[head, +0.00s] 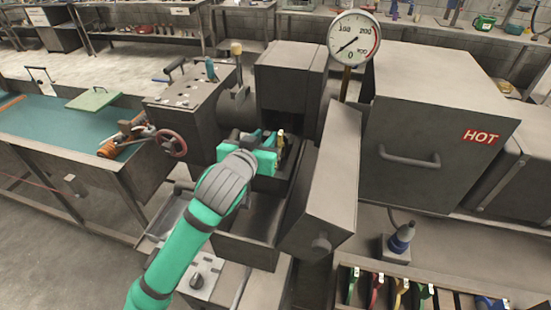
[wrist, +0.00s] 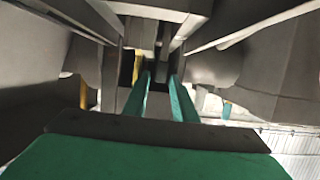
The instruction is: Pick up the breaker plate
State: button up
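My gripper (head: 274,144) is inside the open grey machine housing in the middle of the head view. In the wrist view its two green fingers (wrist: 160,82) stand apart, with a grey surface showing between them and no clear object held. I cannot pick out the breaker plate for certain. A small brass-yellow part (head: 283,143) shows by the fingertips in the head view. A yellow part also shows left of the fingers in the wrist view (wrist: 137,66). My gripper and the housing walls hide much of the space around the fingertips.
Grey machine walls and a tilted grey door (head: 330,185) stand close around my gripper. A dial gauge (head: 354,39) rises behind. A grey box marked HOT (head: 440,110) is at right. A red handwheel (head: 171,143) and green-topped bench (head: 50,125) are at left.

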jog(key=shift+w+d+f, duration=0.1)
jog(key=shift+w+f, duration=0.05)
jog(key=shift+w, duration=0.3)
grip_shut()
jog(key=shift+s, duration=0.1)
dwell(0.4)
dwell(0.6)
